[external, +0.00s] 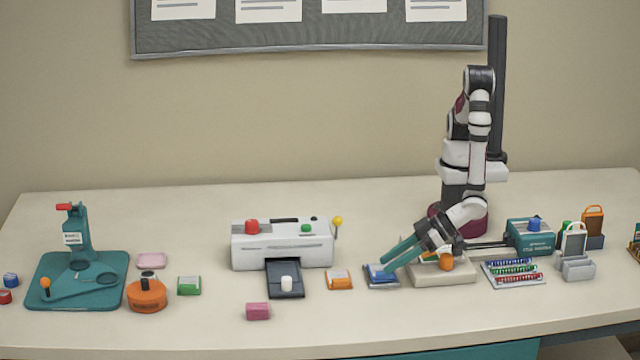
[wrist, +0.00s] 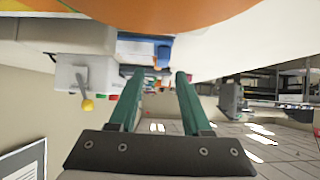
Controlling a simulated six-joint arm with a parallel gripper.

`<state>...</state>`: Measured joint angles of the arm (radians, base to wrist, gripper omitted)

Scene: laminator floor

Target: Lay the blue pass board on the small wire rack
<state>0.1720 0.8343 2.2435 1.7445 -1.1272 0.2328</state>
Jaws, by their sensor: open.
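A small blue-topped piece (external: 381,272), which looks like the blue pass board, lies on a flat grey base (external: 384,286) right of the orange-topped piece. I cannot tell whether that base is the small wire rack. My gripper (external: 388,262) is tilted low to the left, with its green fingers open and their tips at the blue piece. In the wrist view, a blue patch (wrist: 164,54) shows just past the gap between the fingertips (wrist: 160,73). Nothing is clearly held, and contact cannot be told.
An off-white block with an orange ball (external: 446,263) sits under my gripper. The white machine (external: 282,250) with a yellow knob stands left. An orange-topped piece (external: 339,280) lies close left of the blue one. Colored coils (external: 513,272) and upright holders (external: 578,268) stand right.

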